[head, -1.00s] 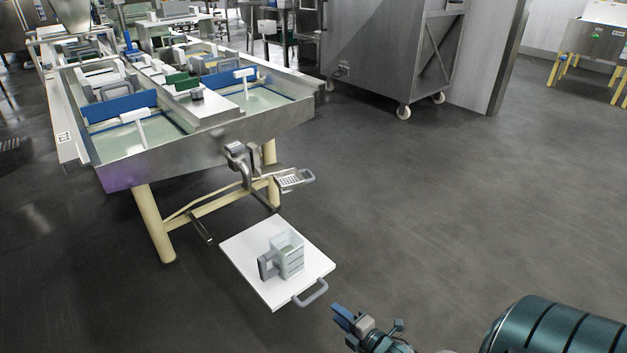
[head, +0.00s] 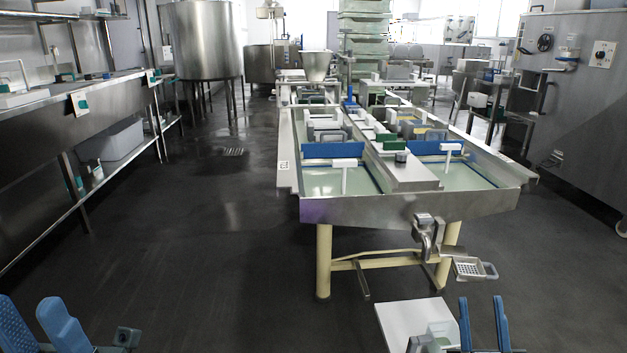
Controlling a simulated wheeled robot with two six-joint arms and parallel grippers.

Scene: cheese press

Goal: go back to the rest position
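My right gripper (head: 482,303) is at the bottom edge, right of the middle, with its two blue fingers pointing up and a clear gap between them. It is empty. My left gripper (head: 28,303) is in the bottom left corner, its blue fingers also apart and nothing between them. A white board (head: 404,316) lies low in front of the press table, just left of my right gripper. Neither gripper visibly touches anything.
A long steel press table (head: 380,209) with blue plates and shallow basins stands ahead. A steel bench (head: 60,135) runs along the left. Dark floor (head: 200,250) between them is clear.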

